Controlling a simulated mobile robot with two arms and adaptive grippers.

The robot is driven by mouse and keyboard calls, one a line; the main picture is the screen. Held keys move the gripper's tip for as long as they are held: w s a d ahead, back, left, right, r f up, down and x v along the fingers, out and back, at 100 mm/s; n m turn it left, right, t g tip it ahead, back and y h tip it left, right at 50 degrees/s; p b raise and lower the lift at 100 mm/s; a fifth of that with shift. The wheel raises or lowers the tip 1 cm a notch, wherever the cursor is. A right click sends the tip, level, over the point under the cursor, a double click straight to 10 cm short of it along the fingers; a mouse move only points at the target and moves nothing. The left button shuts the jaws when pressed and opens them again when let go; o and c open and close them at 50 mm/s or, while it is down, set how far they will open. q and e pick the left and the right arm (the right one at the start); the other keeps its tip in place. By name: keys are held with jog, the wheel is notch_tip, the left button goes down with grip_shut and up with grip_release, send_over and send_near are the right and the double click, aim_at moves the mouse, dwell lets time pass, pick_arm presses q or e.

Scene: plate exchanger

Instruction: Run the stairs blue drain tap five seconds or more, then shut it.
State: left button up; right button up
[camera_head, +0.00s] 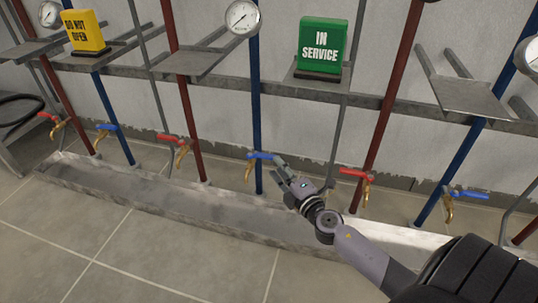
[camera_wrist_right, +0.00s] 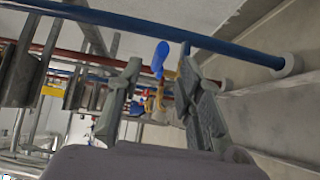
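A blue-handled drain tap (camera_head: 262,156) with a brass spout sits on a blue pipe in the middle of the row. Its blue handle (camera_wrist_right: 160,58) also shows in the wrist view, between and beyond my fingers. My right gripper (camera_head: 285,170) is just right of this tap. Its two fingers (camera_wrist_right: 161,80) are apart with nothing held between them. I cannot tell whether a finger touches the handle. Other blue taps are at the left (camera_head: 106,127) and the right (camera_head: 468,194). No label shows which is the stairs tap. No running water is visible. My left gripper is out of view.
Red-handled taps (camera_head: 175,139) alternate with blue ones. A long metal drain trough (camera_head: 150,205) lies below. Above are gauges (camera_head: 242,17), shelves, a yellow "do not open" sign (camera_head: 84,32) and a green "in service" sign (camera_head: 320,46). Vertical pipes stand close around my gripper. The tiled floor in front is clear.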

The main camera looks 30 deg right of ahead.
aim_at(269, 155)
jog(key=shift+w+d, duration=0.15)
jog(key=shift+w, duration=1.45)
jog(key=shift+w+d, duration=0.1)
jog(key=shift+w, duration=1.45)
jog(key=shift+c, duration=0.4)
grip_shut()
